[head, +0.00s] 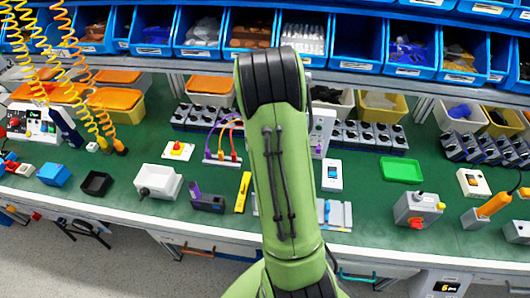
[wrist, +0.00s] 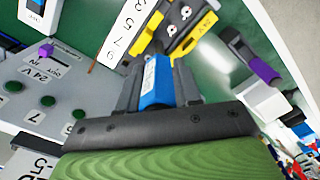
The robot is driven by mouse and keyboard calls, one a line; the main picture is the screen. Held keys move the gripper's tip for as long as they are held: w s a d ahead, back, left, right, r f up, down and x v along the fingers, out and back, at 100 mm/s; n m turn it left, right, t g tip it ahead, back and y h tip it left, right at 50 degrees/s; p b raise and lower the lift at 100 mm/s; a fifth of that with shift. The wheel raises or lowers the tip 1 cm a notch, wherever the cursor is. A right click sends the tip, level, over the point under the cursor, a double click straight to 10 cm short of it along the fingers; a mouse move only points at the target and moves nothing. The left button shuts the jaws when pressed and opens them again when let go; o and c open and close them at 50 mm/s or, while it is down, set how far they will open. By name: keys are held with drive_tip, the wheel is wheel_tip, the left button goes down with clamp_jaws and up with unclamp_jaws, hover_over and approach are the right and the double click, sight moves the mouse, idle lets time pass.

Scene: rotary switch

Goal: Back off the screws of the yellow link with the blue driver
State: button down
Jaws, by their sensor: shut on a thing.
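In the wrist view my gripper (wrist: 157,82) is shut on the blue driver (wrist: 154,88), whose blue body with a pale label shows between the dark fingers. Just beyond the driver is a yellow and dark piece (wrist: 184,22) with shiny round heads on it. I cannot tell for sure whether this is the yellow link, or whether the driver touches it. In the head view my green arm hides the gripper and the driver. A long yellow and dark piece (head: 243,192) lies left of my arm there.
A grey panel (wrist: 35,78) with dark green round spots and a numbered white strip (wrist: 125,35) lie close by. A black and purple piece (head: 206,201) and a white box (head: 158,181) stand left on the green bench. Blue bins (head: 356,45) line the back.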

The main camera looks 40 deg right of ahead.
drive_tip(key=shift+r+p, duration=2.15)
drive_tip(key=shift+r, duration=0.85)
